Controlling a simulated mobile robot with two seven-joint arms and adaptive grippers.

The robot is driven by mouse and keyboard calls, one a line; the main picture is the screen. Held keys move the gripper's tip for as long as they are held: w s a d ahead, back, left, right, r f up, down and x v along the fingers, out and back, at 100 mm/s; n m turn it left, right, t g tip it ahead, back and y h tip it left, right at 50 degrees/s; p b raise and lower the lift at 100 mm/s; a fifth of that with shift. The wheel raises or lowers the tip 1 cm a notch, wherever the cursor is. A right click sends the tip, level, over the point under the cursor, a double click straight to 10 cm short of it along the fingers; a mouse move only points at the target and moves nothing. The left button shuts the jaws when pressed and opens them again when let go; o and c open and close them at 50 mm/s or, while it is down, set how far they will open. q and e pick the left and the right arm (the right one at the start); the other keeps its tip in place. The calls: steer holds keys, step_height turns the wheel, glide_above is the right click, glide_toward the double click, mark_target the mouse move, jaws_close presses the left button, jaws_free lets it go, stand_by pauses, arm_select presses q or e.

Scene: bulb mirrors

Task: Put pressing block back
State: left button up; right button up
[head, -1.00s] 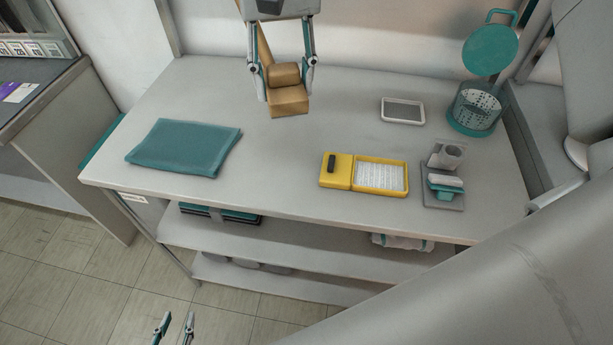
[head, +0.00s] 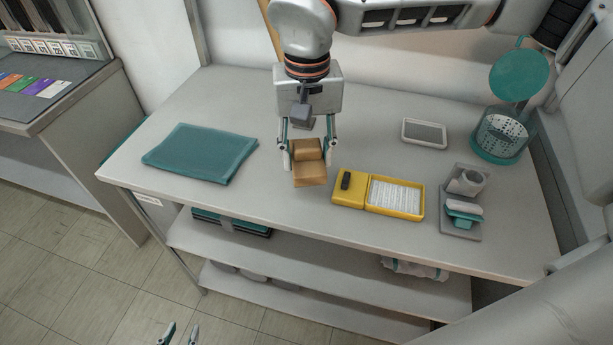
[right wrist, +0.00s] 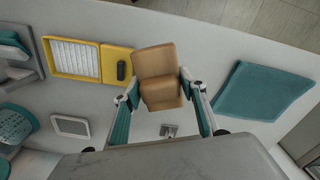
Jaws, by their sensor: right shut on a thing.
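The pressing block (head: 309,174) is a tan wooden block with a rounded grip on top. My right gripper (head: 308,147) is shut on its grip and holds it over the table, between the teal cloth and the yellow tray. In the right wrist view the block (right wrist: 157,64) sits between the two fingers of the gripper (right wrist: 162,92). I cannot tell how far the block is above the tabletop. My left gripper (head: 178,335) shows only its fingertips at the bottom edge, over the floor; they are apart, with nothing visible between them.
A folded teal cloth (head: 200,153) lies at the left of the table (head: 250,100). The yellow tray (head: 348,204) with a white grid is just right of the block. A small white-rimmed tray (head: 424,133), a grey holder (head: 460,230) and a teal-lidded basket (head: 502,137) stand further right.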

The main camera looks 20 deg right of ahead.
mark_target(307, 144)
steer(key=shift+f, duration=3.25)
steer(key=shift+b, duration=0.3)
steer(key=shift+f, duration=0.15)
steer(key=o, duration=0.7)
step_height(307, 144, up, 12)
steer(key=shift+r+p, duration=0.15)
steer(key=shift+p, duration=0.5)
